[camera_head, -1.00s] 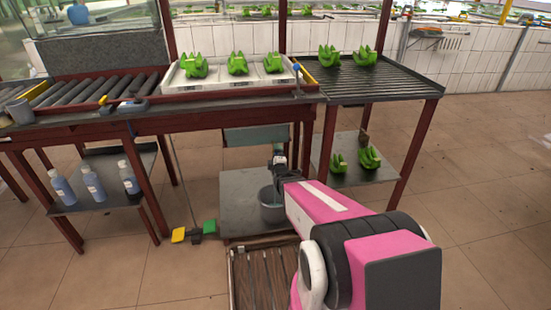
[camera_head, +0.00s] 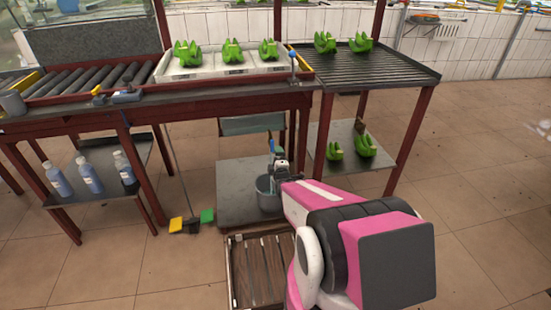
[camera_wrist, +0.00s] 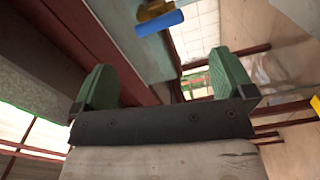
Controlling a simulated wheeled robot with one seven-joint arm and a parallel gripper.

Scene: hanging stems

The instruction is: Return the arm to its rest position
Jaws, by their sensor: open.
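My pink and white arm (camera_head: 355,245) reaches forward from the lower right in the head view. My gripper (camera_head: 275,150) is at its far end, small in that view, in front of the red-framed table and above the grey bucket (camera_head: 268,195) in the picture. In the wrist view my gripper (camera_wrist: 163,82) has its two green fingers wide apart with nothing between them. A blue cylinder with a yellow piece (camera_wrist: 160,20) lies beyond the fingers there.
A white tray (camera_head: 163,75) with green banana bunches (camera_head: 232,50) stands on the table. More bunches lie on the slatted rack (camera_head: 400,68) and its lower shelf. Bottles (camera_head: 90,178) stand on a left shelf. A wooden crate (camera_head: 232,280) is on the floor. Floor at right is clear.

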